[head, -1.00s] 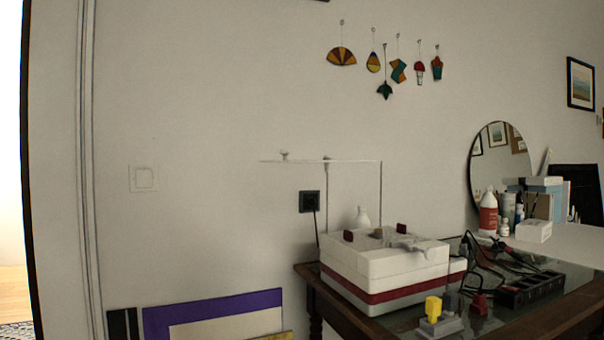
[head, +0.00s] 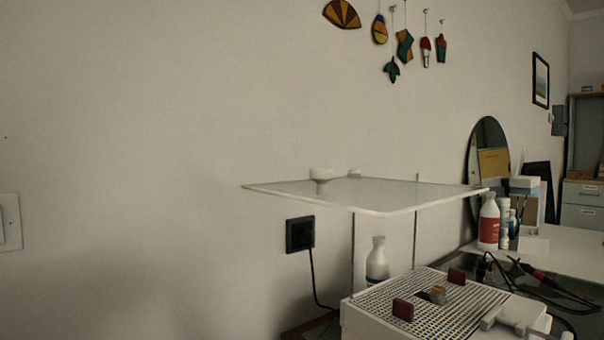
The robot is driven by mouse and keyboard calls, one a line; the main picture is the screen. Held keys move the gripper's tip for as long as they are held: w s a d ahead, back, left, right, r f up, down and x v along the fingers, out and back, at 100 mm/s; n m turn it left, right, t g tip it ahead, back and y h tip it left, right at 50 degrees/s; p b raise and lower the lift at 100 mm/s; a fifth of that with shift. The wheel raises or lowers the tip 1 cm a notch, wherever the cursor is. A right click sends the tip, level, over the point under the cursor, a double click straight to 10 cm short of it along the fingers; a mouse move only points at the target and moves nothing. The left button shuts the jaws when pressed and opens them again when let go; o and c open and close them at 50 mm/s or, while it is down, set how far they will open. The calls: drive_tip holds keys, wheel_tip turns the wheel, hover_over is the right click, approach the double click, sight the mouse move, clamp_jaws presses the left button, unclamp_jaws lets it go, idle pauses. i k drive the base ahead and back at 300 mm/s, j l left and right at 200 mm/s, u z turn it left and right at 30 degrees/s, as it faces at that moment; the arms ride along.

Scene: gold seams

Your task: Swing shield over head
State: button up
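The shield (head: 385,194) is a clear, flat panel with a pale rim, held level on thin upright rods above a white machine. A white knob (head: 321,175) stands on its left part. The machine (head: 420,309) has a perforated white top and sits below and to the right of the panel. Two dark red blocks (head: 403,309) and a small grey and tan piece (head: 438,294) rest on that top. A pale grey tool-like piece (head: 508,316) lies at its right edge. My gripper is not in view.
A white bottle (head: 377,262) stands behind the machine under the panel. A black wall socket (head: 300,234) has a cord running down.

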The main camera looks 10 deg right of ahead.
sight(380, 195)
drive_tip(key=j+z, duration=1)
drive_tip(key=j, duration=0.15)
drive_tip(key=z, duration=0.4)
drive_tip(key=k+j, duration=0.25)
drive_tip(key=j, duration=0.2)
drive_tip(key=k+j, duration=0.25)
drive_tip(key=j, duration=0.2)
drive_tip(key=k+j, duration=0.25)
drive_tip(key=j, duration=0.25)
drive_tip(key=z, duration=0.05)
